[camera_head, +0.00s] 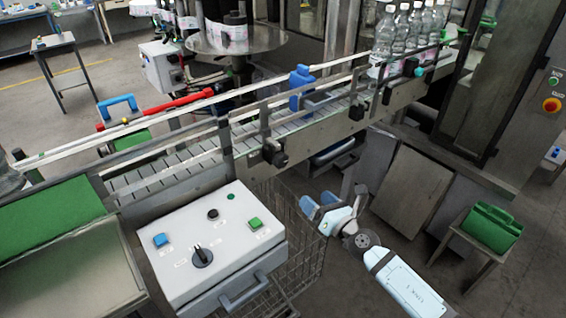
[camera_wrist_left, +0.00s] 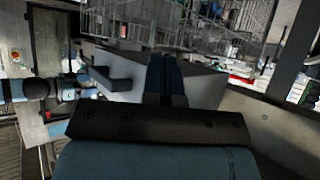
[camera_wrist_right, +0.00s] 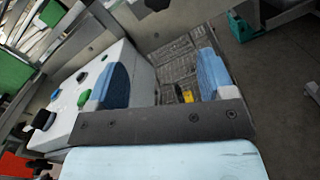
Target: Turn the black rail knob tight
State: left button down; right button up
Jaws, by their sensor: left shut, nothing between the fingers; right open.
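Several black knob-like clamps sit along the conveyor's near guide rail in the head view. The nearest black rail knob (camera_head: 274,152) hangs at the front side, left of centre; another black knob (camera_head: 357,111) is farther right. I cannot tell which one the task means, or how tight any is. My right gripper (camera_head: 320,205) is open and empty, below and right of the nearest knob and apart from it. Its two blue fingers (camera_wrist_right: 166,82) stand wide apart in the right wrist view. My left gripper (camera_wrist_left: 166,80) is shut and empty, seen only in its wrist view.
A grey control box (camera_head: 215,240) with buttons and a black selector stands in front of the conveyor (camera_head: 190,160). A wire basket (camera_head: 312,262) is beside it. A green bin (camera_head: 491,228) stands right.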

aim_at(283, 163)
jog(key=w+a+n+b, duration=0.1)
jog(key=w+a, duration=0.1)
jog(key=w, duration=0.2)
jog(key=w+a+r+n+b, duration=0.1)
jog(key=w+a+n, duration=0.1)
jog(key=w, duration=0.3)
jog(key=w+a+n+b, duration=0.1)
jog(key=w+a, duration=0.3)
jog(key=shift+w+r+n+g+y+b, duration=0.2)
jog(key=shift+r+n+g+y+b, duration=0.1)
jog(key=shift+n+g+b, duration=0.1)
jog(key=shift+w+a, duration=0.3)
jog(key=c, duration=0.9)
